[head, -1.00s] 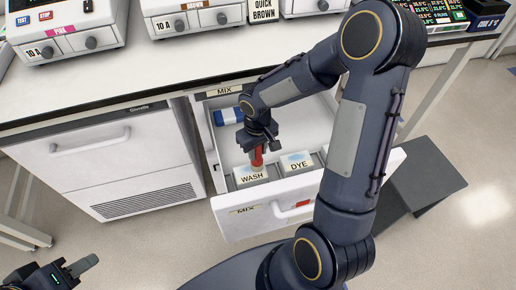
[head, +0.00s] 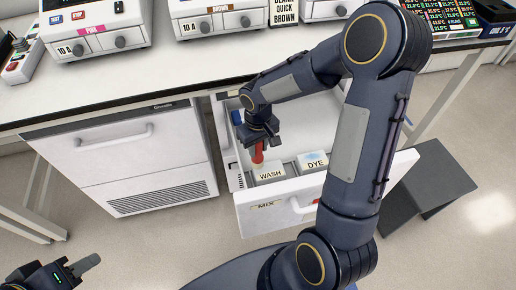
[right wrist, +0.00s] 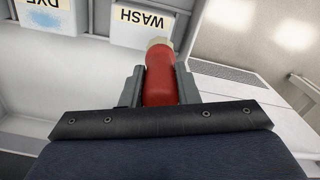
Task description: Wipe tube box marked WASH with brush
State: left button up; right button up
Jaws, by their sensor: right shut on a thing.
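The tube box marked WASH (head: 270,174) sits in the open drawer, at the left of its front part. Its label also shows in the right wrist view (right wrist: 140,19), and the visible lid looks plain white. My right gripper (head: 260,143) is shut on the red handle of the brush (head: 258,156). In the right wrist view the brush (right wrist: 160,86) points away from the gripper, its pale tip beside the right edge of the WASH box. I cannot tell whether they touch. My left gripper (head: 80,268) is low at the left, empty; its jaw opening is unclear.
The box marked DYE (head: 314,161) stands right of WASH, with a blue patch on its lid. The drawer front (head: 325,190) and side walls surround both. The bench (head: 170,80) carries thermal cyclers (head: 95,25) above. A dark grey step-like object (head: 430,185) stands right of the drawer.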

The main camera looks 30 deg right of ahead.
notch_tip(320, 180, up, 2)
jog(key=shift+a+r+p, duration=0.1)
jog(key=shift+a+p, duration=0.05)
jog(key=shift+p, duration=0.4)
jog(key=shift+r+p, duration=1.05)
jog(key=shift+r, duration=0.3)
jog(key=shift+r, duration=0.1)
